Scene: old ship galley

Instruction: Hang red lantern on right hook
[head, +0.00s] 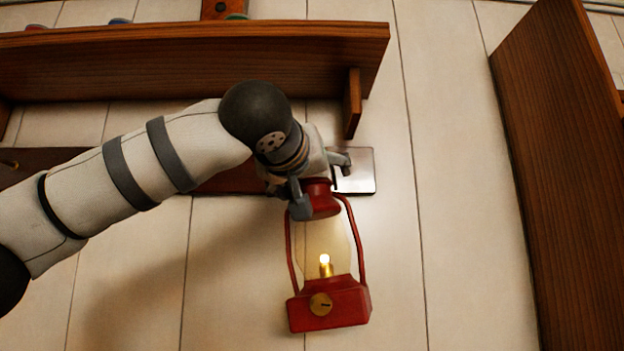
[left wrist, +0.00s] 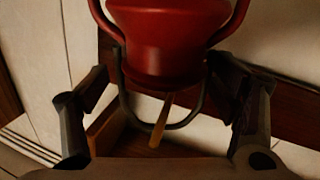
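The red lantern (head: 330,305), lit inside, hangs slightly tilted in front of the wall, below my left gripper (head: 322,180). In the left wrist view, the lantern's red top (left wrist: 168,40) lies between the spread fingers of my left gripper (left wrist: 160,105), which look clear of it. Its dark wire handle (left wrist: 134,112) loops there, and a brass hook (left wrist: 160,125) crosses the loop. I cannot tell for certain whether the handle rests on this hook. In the head view my gripper hides the hook and handle. My right gripper is not in view.
A wooden shelf (head: 190,62) overhangs above. A wooden panel (head: 565,170) stands right; the wall between is clear.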

